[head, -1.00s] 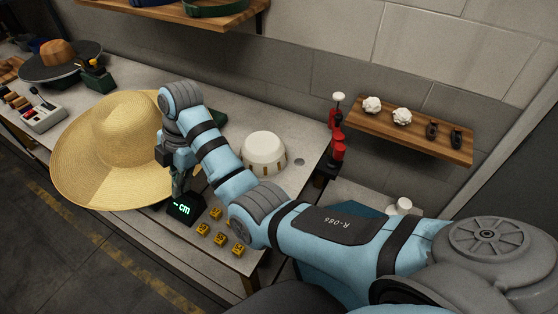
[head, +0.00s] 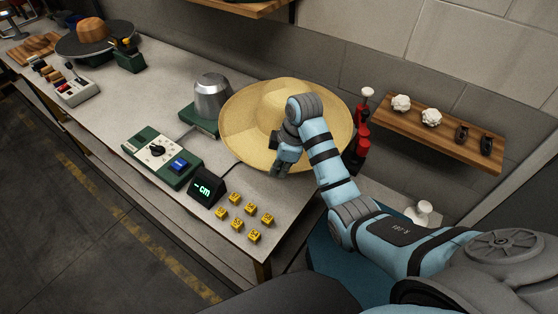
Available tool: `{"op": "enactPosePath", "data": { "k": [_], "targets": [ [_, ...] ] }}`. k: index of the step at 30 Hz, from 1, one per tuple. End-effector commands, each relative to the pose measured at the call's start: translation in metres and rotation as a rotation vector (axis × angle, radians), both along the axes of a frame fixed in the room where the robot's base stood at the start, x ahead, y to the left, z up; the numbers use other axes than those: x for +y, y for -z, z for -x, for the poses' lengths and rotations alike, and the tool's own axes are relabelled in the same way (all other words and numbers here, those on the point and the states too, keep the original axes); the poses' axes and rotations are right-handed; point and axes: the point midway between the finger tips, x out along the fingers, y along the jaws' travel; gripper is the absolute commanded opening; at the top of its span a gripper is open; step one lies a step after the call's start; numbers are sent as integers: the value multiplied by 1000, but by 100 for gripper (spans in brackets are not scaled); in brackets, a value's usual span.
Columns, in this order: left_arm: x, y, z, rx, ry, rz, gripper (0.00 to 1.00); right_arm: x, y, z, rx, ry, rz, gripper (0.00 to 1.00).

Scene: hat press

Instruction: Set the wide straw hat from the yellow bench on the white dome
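The wide straw hat (head: 240,130) is crown up at the right end of the grey worktop. It covers the place where the white dome stood in the earlier view, so the dome is hidden. I cannot tell whether the hat rests on it or hangs just above. My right gripper (head: 279,169) is at the hat's near brim and appears shut on it; the fingertips are small and partly unclear. My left gripper is not in view. I see no yellow bench.
A silver dome (head: 212,96) stands left of the hat. A green control box (head: 160,155), a cm display (head: 207,189) and several yellow blocks (head: 237,219) lie in front. A red post (head: 360,135) and wooden shelf (head: 425,132) are at the right.

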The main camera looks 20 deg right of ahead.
Motion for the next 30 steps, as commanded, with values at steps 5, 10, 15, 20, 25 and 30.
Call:
{"op": "enactPosePath", "data": {
  "k": [5,10,15,20,25,30],
  "targets": [
    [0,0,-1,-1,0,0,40,0,21,0,1,-1,1,0],
    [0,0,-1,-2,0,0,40,0,42,0,1,-1,1,0],
    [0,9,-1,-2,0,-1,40,0,65,0,0,-2,1,0],
    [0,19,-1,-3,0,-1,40,0,84,0,0,-1,1,0],
    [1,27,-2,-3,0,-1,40,0,98,0,0,-2,1,0],
    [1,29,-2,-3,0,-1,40,0,103,0,-1,-3,1,0]
  ]
}}
